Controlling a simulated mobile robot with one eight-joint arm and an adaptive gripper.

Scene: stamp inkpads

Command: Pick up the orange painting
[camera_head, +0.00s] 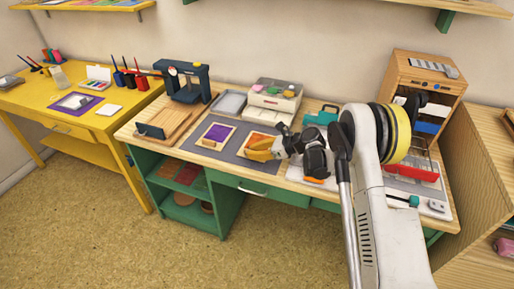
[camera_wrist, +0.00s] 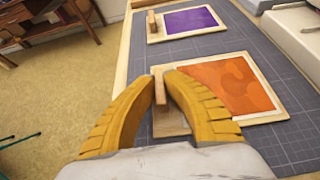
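The orange painting is a wooden-framed panel with a mottled orange face (camera_wrist: 226,82) and a small upright wooden handle (camera_wrist: 160,90) at its left side. It lies on the grey mat (camera_wrist: 215,42). In the head view its orange face (camera_head: 257,139) shows just behind my gripper (camera_head: 262,152). In the wrist view the yellow fingers of my gripper (camera_wrist: 161,78) stand on both sides of the handle and appear closed against it. The fingers cover part of the frame's left and near sides.
A purple framed panel (camera_wrist: 190,20) with a similar handle lies beyond the orange one on the mat. A white and grey machine (camera_head: 274,97) and a grey tray (camera_head: 229,103) stand behind. A wooden board (camera_head: 172,121) is at left.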

